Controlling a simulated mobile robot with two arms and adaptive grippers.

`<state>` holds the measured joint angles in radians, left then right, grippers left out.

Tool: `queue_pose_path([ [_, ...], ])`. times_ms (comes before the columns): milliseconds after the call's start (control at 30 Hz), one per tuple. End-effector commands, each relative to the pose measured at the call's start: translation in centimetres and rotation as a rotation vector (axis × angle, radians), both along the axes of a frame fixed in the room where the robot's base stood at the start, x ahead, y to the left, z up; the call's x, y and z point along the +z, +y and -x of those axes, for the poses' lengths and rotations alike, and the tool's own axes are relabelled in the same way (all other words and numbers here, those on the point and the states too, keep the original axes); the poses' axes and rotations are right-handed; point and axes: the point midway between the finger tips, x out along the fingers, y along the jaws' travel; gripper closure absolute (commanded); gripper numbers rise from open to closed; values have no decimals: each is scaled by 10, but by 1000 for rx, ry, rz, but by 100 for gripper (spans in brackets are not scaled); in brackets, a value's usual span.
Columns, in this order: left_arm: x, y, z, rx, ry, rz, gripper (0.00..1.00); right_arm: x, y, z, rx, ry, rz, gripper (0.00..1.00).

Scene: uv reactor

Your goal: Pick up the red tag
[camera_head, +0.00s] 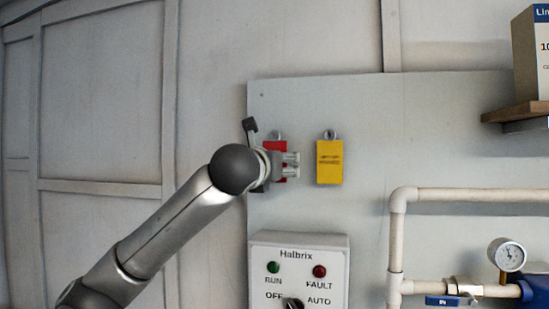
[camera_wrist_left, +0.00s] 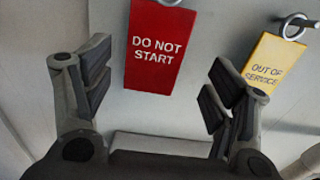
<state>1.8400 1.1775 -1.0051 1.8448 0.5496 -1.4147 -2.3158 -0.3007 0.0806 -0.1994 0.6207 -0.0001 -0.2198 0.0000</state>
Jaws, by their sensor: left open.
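The red tag (camera_wrist_left: 158,55) reads "DO NOT START" and hangs by a ring on the grey panel. In the left wrist view it shows ahead of and between the open fingers of my left gripper (camera_wrist_left: 155,95), with no contact that I can see. In the head view my left gripper (camera_head: 291,166) is in front of the red tag (camera_head: 274,147) and hides much of it. My right gripper is in neither view.
A yellow "OUT OF SERVICE" tag (camera_head: 330,163) hangs just right of the red one. Below is a Halbrix control box (camera_head: 300,262) with a knob. Pipes (camera_head: 440,195) with a gauge (camera_head: 507,255) run at the right. A shelf (camera_head: 515,114) holds a box (camera_head: 532,60).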

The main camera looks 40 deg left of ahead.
Motion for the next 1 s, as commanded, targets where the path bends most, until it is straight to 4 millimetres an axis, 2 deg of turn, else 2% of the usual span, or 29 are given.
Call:
queue_pose_path([
  [100, 5, 13, -11, 4, 2, 1, 21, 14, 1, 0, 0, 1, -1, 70],
  [300, 4, 27, -33, 2, 1, 2, 21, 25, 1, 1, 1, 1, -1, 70],
  [600, 2, 29, -38, 1, 0, 1, 21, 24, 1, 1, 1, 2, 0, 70],
  [933, 2, 29, -38, 1, 0, 1, 63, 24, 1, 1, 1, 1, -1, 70],
  [1000, 2, 29, -38, 1, 0, 1, 64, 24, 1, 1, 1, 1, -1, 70],
])
